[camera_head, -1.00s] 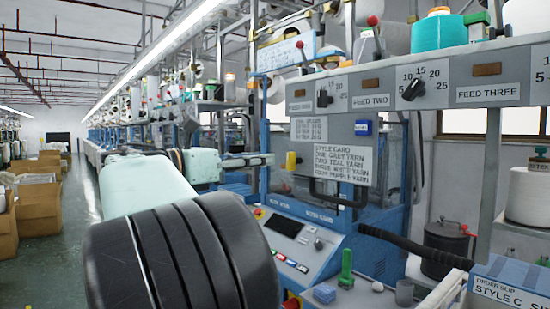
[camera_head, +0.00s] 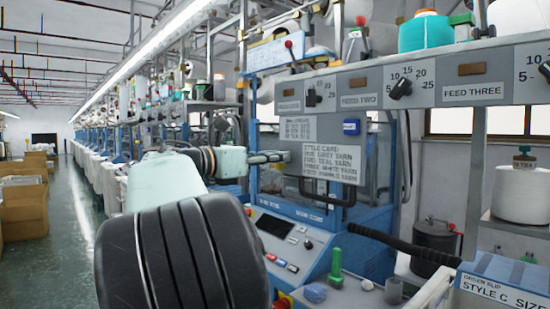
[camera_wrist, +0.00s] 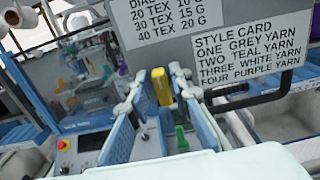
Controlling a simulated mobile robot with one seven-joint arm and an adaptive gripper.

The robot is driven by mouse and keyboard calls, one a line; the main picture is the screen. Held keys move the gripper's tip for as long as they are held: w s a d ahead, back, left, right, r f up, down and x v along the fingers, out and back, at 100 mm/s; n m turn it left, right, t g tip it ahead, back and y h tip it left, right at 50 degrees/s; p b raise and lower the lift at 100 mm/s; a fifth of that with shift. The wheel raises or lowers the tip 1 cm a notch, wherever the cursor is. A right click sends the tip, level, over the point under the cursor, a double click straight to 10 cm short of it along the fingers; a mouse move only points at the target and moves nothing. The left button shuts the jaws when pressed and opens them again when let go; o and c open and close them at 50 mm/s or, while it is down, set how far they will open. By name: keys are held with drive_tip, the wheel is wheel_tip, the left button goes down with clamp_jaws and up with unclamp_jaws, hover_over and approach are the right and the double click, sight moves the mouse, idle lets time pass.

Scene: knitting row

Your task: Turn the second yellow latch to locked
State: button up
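One yellow latch (camera_wrist: 161,87) shows in the wrist view, standing upright at the lower left edge of the grey panel with the style card. Small gaps seem to show between the fingers and the latch; contact cannot be told. In the head view my gripper (camera_head: 288,157) is at the panel's left edge and hides the latch. No other yellow latch can be made out.
The style card panel (camera_head: 352,130) is close behind and right of my gripper, with a dark bar handle (camera_head: 327,195) below it. A blue control console (camera_head: 285,245) and a green-handled item (camera_head: 336,265) are lower down. Feed dials (camera_head: 401,89) line the rail above.

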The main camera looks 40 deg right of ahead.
clamp_jaws()
drive_tip(key=shift+m, duration=0.3)
drive_tip(key=m+b, duration=0.2)
drive_tip(key=m, duration=0.2)
drive_tip(key=m+b, duration=0.3)
drive_tip(key=m, duration=0.2)
drive_tip(key=s+f+m+b, duration=0.1)
drive_tip(key=m+b, duration=0.1)
drive_tip(key=m, duration=0.2)
drive_tip(key=shift+f, duration=0.1)
drive_tip(key=shift+s+m+b, duration=0.1)
drive_tip(key=shift+m+b, duration=1.15)
drive_tip(key=shift+m, duration=0.85)
